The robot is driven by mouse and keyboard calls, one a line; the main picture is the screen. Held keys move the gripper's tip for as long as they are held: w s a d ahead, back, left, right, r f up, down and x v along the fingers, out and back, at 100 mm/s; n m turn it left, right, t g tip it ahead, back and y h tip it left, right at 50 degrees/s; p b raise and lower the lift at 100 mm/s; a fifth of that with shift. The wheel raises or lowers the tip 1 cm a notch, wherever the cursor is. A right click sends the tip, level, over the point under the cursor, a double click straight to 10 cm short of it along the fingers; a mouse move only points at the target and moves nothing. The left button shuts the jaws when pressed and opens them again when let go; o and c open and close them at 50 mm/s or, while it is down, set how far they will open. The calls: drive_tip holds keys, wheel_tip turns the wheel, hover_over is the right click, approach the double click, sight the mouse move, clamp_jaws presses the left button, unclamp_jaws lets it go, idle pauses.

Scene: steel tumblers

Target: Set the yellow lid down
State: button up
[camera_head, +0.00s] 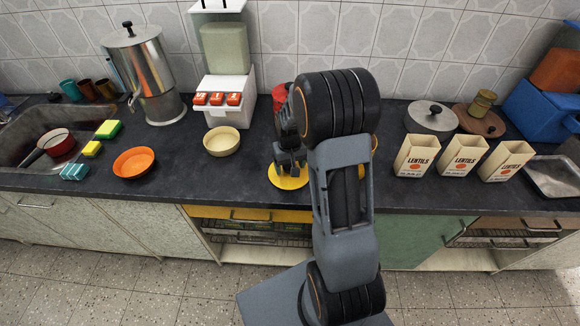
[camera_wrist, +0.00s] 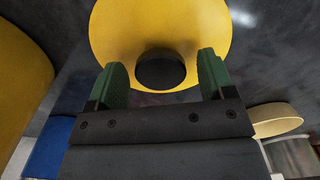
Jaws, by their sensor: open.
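The yellow lid (camera_head: 287,182) lies flat on the dark counter, near its front edge, partly hidden under my gripper in the head view. In the wrist view the yellow lid (camera_wrist: 160,22) fills the top middle, with its round dark knob (camera_wrist: 160,70) towards my fingers. My gripper (camera_wrist: 163,76) is open, with one green finger on each side of the knob and a gap visible on both sides. In the head view my gripper (camera_head: 290,166) is just above the lid.
A cream bowl (camera_head: 222,141) and an orange bowl (camera_head: 134,162) stand to the left. Several lentil boxes (camera_head: 459,157) stand to the right. A large yellow thing (camera_wrist: 22,80) shows at the left of the wrist view. Bare counter lies between the cream bowl and the lid.

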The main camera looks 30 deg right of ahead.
sight(289, 166)
wheel_tip(289, 166, up, 11)
drive_tip(key=s+a+r+t, duration=0.1)
drive_tip(key=s+a+r, duration=0.1)
drive_tip(key=s+a, duration=0.3)
drive_tip(key=s+a+r+n+t, duration=0.1)
drive_tip(key=s+a+r+t, duration=0.1)
drive_tip(key=s, duration=0.9)
drive_tip(key=a+r, duration=0.1)
drive_tip(key=a, duration=0.1)
drive_tip(key=shift+s+a+r+n+t, duration=0.15)
drive_tip(key=shift+a+r+n+t, duration=0.05)
drive_tip(key=shift+a+n+t, duration=0.15)
drive_tip(key=shift+r+p, duration=0.7)
drive_tip(key=shift+r, duration=0.05)
